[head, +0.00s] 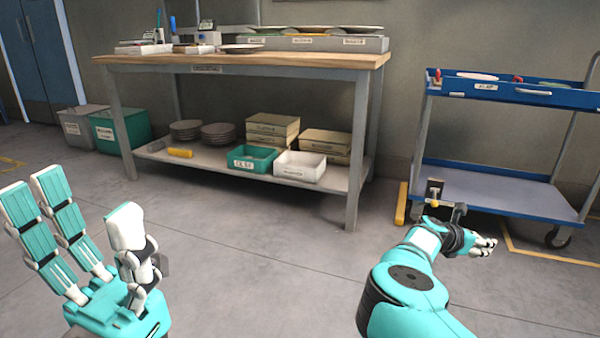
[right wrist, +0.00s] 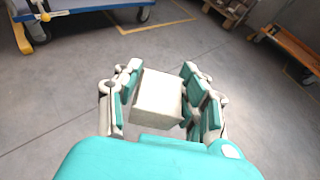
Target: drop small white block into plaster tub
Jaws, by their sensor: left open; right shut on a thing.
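A small white block (right wrist: 159,96) sits between the fingers of my right gripper (right wrist: 160,100) in the right wrist view. That gripper is shut on it. In the head view my right gripper (head: 482,244) is held out over the floor in front of the blue cart, and the block cannot be made out there. My left gripper (head: 95,225) is open and empty at the lower left. I cannot read which container is the plaster tub. A white tub (head: 300,174) and a teal tub (head: 246,165) stand on the workbench's lower shelf. A grey bin (head: 72,130) and a teal bin (head: 103,141) stand on the floor further left.
The wooden-topped workbench (head: 240,60) holds trays and plates. Stacked plates (head: 186,131) and boxes (head: 272,126) fill much of its lower shelf (head: 225,175). A blue cart (head: 510,190) stands at the right. The floor between me and the workbench is clear.

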